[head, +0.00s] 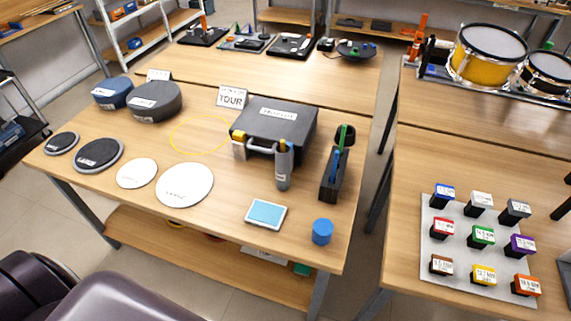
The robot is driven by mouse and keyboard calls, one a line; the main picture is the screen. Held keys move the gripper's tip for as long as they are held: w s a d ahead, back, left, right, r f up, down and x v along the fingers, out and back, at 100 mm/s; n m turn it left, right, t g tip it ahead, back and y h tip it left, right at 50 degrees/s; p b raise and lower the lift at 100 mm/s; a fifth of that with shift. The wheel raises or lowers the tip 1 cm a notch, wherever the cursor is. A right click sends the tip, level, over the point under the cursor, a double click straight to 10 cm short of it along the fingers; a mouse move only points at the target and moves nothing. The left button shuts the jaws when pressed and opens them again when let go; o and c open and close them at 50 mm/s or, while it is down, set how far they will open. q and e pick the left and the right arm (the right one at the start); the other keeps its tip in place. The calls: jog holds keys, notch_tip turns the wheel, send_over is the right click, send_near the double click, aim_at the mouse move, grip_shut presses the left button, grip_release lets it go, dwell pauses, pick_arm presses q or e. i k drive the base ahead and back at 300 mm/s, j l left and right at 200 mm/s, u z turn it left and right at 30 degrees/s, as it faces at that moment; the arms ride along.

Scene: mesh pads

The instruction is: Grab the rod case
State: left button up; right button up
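A dark grey, box-shaped case (275,122) lies closed on the middle table, right of centre. It has a white label on its lid, too small to read surely, and a carry handle (262,150) and yellow latches on its front side. It is the likeliest rod case, but I cannot confirm this. A grey upright cylinder (284,168) stands close in front of its right front corner. A narrow black holder (328,188) with green and blue upright pieces is to its right. Neither of my grippers is in view.
The table (120,205) also holds round pads, a white disc (185,185), a tablet (266,214), a blue cylinder (322,231) and a "TOUR" sign (231,97). A gap separates it from the right table, which bears a grey board (455,262) of coloured blocks.

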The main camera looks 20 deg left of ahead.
aim_at(282, 159)
jog(key=j+u, duration=0.35)
jog(key=i+j+u, duration=0.15)
jog(key=u, duration=0.2)
